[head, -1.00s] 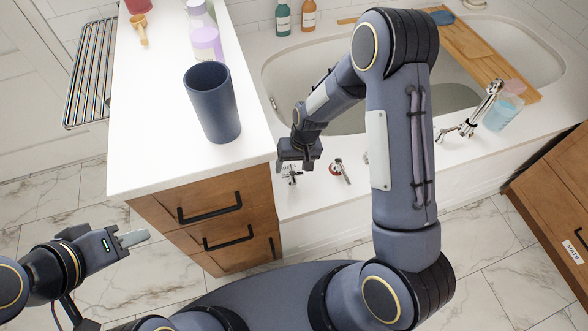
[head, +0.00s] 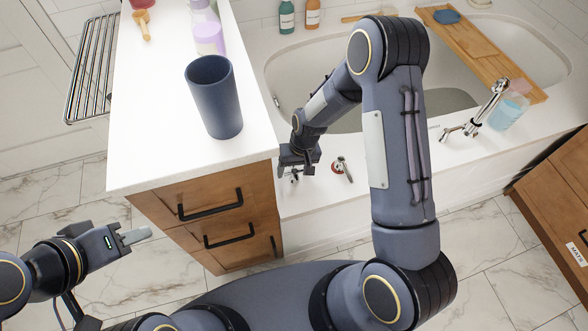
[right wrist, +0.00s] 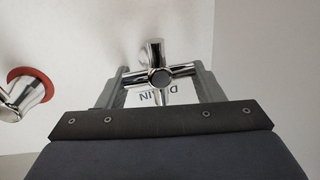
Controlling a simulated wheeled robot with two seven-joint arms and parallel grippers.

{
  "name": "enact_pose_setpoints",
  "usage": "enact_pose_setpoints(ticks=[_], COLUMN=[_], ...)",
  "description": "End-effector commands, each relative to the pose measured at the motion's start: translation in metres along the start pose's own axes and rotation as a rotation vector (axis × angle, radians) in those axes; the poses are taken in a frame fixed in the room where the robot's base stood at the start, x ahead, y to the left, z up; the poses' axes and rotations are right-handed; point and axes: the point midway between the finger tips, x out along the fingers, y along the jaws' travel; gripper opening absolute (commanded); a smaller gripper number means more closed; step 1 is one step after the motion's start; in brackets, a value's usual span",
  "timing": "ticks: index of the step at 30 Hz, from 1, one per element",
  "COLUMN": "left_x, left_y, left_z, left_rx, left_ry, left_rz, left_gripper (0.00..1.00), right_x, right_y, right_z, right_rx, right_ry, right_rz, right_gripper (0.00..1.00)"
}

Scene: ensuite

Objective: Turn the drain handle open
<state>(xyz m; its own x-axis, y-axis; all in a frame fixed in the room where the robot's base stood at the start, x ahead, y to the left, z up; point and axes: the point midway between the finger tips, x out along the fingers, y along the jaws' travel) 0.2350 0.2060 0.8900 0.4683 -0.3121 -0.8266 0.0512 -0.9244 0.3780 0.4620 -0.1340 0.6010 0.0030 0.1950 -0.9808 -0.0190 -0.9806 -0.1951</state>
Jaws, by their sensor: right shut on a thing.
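The drain handle is a chrome cross-shaped handle on the white tub deck, seen in the right wrist view (right wrist: 160,76) above a label partly reading "D…IN". My right gripper (right wrist: 164,88) has a finger on each side of it and is shut on its arms. In the head view my right gripper (head: 295,176) points down at the deck beside the wooden cabinet and hides most of the handle. My left gripper (head: 136,236) is over the floor at lower left, empty; the gap between its fingers is unclear.
A chrome tap part with a red ring (head: 341,168) stands just right of my right gripper. The white-topped cabinet (head: 200,160), with a dark blue cup (head: 214,97) on it, is close on the left. The bathtub (head: 345,110) lies behind. A chrome faucet (head: 480,110) is further right.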

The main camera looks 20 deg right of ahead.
Motion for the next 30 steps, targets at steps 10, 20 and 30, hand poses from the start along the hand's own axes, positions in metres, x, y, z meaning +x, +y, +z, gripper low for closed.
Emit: enact_pose_setpoints(ticks=[10,20,30], left_x=[0.006,0.005,0.001], left_y=[-0.003,-0.003,0.000], left_z=[0.003,0.003,0.000], left_rx=[0.000,0.000,0.000], left_ry=[0.000,0.000,0.000], left_rz=[0.000,0.000,0.000], left_gripper=[0.36,0.36,0.36], right_x=[0.000,-0.002,-0.052], right_y=[0.000,-0.001,-0.001], right_z=[0.000,-0.001,-0.002], right_rx=[-0.070,-0.068,-0.069], right_ry=[-0.013,-0.012,-0.009], right_rz=[0.001,0.000,0.000], right_gripper=[0.65,0.69,0.69])
